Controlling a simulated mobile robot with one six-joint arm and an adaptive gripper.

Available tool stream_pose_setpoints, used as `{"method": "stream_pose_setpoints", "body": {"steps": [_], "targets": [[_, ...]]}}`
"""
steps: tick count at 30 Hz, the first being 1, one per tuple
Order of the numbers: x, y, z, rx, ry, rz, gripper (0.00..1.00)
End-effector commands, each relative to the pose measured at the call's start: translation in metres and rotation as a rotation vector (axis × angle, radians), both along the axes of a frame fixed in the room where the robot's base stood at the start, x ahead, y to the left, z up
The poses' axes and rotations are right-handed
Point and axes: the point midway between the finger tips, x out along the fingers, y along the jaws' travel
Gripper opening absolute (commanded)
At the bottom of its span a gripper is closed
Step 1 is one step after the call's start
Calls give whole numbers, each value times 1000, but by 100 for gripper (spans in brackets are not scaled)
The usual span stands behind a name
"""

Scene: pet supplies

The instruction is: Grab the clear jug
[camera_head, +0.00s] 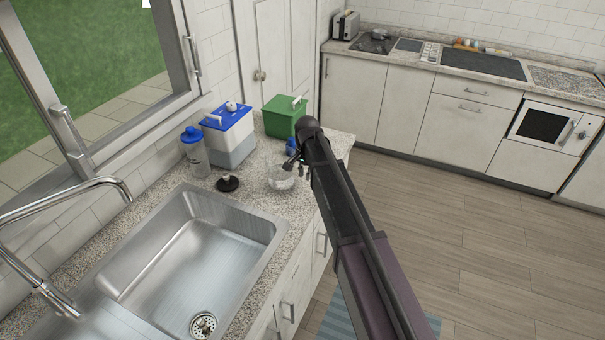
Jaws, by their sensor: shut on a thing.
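A clear jug (281,179) is at the right end of the granite counter, just beyond the sink. Only its pale see-through body shows, low and rounded. My gripper (290,165) is at its upper right side, with its dark fingers shut on the jug's edge. My arm comes in from the lower right and hides part of the area beside the jug. I cannot tell whether the jug touches the counter.
A clear bottle with a blue cap (195,152), a blue-lidded grey-white container (230,135) and a green container (284,115) stand behind. A black round item (228,183) lies left of the jug. The steel sink (190,250) is in front.

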Motion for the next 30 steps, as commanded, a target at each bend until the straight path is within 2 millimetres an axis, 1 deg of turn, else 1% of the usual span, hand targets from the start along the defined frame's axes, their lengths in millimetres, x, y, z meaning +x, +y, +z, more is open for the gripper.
{"method": "stream_pose_setpoints", "body": {"steps": [14, 26, 30], "targets": [[0, 0, 15, 1, -1, 0, 0], [0, 0, 37, 1, 0, -1, 0], [-15, -6, 36, 1, 0, -1, 0]]}}
